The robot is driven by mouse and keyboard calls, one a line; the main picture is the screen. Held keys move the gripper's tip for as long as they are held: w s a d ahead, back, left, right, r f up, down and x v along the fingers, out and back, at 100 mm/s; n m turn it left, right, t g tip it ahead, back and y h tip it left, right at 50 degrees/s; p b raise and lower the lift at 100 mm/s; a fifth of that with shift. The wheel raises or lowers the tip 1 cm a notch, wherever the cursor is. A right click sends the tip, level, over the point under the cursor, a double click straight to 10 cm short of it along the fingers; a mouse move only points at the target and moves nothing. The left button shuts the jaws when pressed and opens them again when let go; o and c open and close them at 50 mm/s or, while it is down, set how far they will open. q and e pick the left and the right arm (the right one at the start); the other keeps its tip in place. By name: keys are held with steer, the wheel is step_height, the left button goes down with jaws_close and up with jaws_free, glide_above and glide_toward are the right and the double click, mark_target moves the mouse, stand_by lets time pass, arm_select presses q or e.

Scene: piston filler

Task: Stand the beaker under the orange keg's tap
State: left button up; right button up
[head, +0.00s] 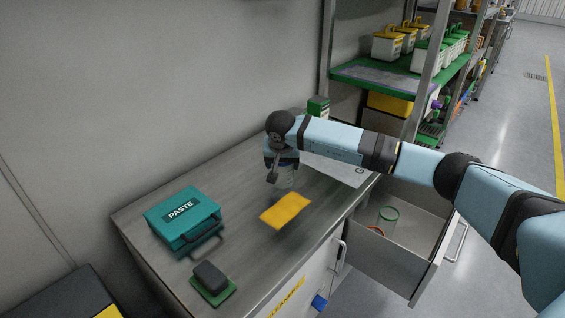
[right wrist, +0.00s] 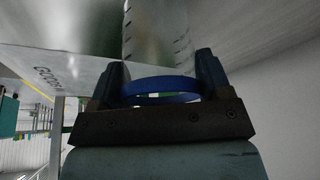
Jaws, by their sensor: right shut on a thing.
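My right gripper (head: 280,172) points down over the grey counter (head: 250,180) and is shut on a clear beaker (head: 289,181). In the right wrist view, the fingers of my right gripper (right wrist: 161,76) stand on either side of the beaker's blue ring (right wrist: 160,86). The beaker's clear wall (right wrist: 158,35) with dark graduation marks stretches away from the palm. I cannot tell whether its base touches the counter. The orange keg and its tap are not seen in either view. My left gripper is not in view.
A teal PASTE case (head: 182,218), a green-based dark block (head: 211,279) and a yellow cloth (head: 285,210) lie on the counter. An open drawer (head: 400,262) holds a green-rimmed clear vessel (head: 388,216) and an orange-rimmed one (head: 376,230). A shelf rack (head: 400,72) stands behind.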

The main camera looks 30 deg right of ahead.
steer(key=o, duration=0.9)
